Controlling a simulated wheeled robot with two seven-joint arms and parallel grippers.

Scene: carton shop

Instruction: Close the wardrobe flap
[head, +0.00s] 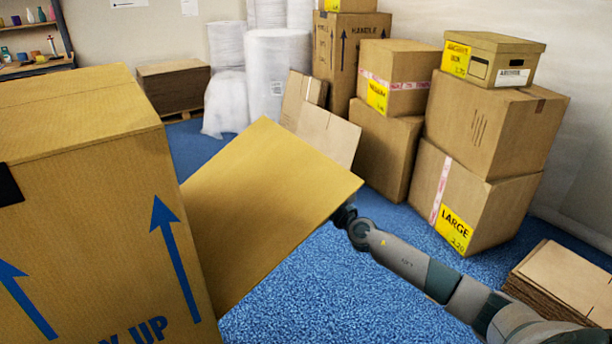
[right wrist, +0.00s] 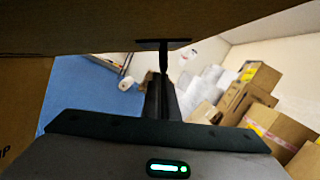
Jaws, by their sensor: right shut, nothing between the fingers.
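The wardrobe carton (head: 80,190) stands tall at the left of the head view, brown with blue arrows. Its flap (head: 268,215) sticks out from the carton's right side, hanging open and tilted. My right arm reaches in from the lower right, and its gripper end is mostly hidden behind the flap's right corner. In the right wrist view the shut, empty right gripper (right wrist: 163,55) is just under the flap (right wrist: 90,25), which spans the top. Its tip appears at or very near the board; contact is unclear. My left gripper is not in view.
Stacked cartons (head: 480,130) stand at the back right, with flat cardboard (head: 325,135) leaning beside them. White wrapped rolls (head: 275,75) stand behind. A pile of flat sheets (head: 565,280) lies at the lower right. Blue floor (head: 330,290) is clear below the flap.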

